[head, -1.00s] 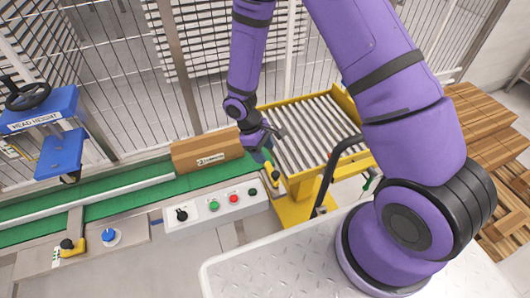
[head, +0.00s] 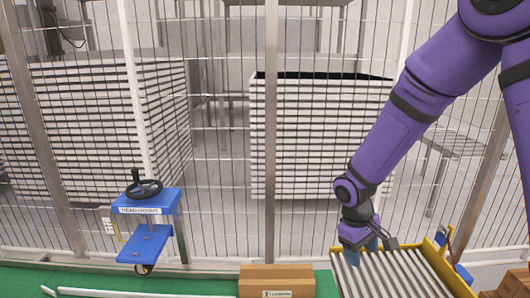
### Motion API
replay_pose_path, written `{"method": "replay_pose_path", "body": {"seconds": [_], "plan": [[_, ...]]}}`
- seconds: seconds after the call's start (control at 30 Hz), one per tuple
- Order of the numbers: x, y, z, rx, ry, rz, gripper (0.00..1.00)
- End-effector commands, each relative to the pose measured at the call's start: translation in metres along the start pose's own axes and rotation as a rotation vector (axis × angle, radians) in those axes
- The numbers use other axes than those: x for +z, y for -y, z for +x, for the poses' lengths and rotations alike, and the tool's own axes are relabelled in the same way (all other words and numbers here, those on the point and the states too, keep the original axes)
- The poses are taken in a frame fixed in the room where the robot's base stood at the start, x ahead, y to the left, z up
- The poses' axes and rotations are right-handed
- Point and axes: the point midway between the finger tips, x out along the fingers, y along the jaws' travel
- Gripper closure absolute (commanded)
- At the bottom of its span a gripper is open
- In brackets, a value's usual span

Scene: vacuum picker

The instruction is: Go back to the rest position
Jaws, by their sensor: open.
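My gripper (head: 367,254) is at the end of my purple arm, at the lower right of the head view, just in front of the wire fence.
A blue stand with a handwheel (head: 148,215), labelled head height, rises over the belt at the left. A wire fence (head: 228,150) runs behind the belt, with white stacks (head: 315,130) beyond it. Brown wooden or cardboard pieces (head: 512,285) show at the lower right corner.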

Motion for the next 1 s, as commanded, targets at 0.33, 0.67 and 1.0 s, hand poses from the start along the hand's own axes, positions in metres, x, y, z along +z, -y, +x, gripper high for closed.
{"method": "replay_pose_path", "body": {"seconds": [0.33,0.67,1.0], "plan": [[0.059,-0.021,-0.094,0.017,-0.142,0.176,0.42],[0.127,-0.022,-0.160,0.007,-0.283,0.330,0.42],[0.201,-0.007,-0.204,-0.024,-0.441,0.468,0.42]]}}
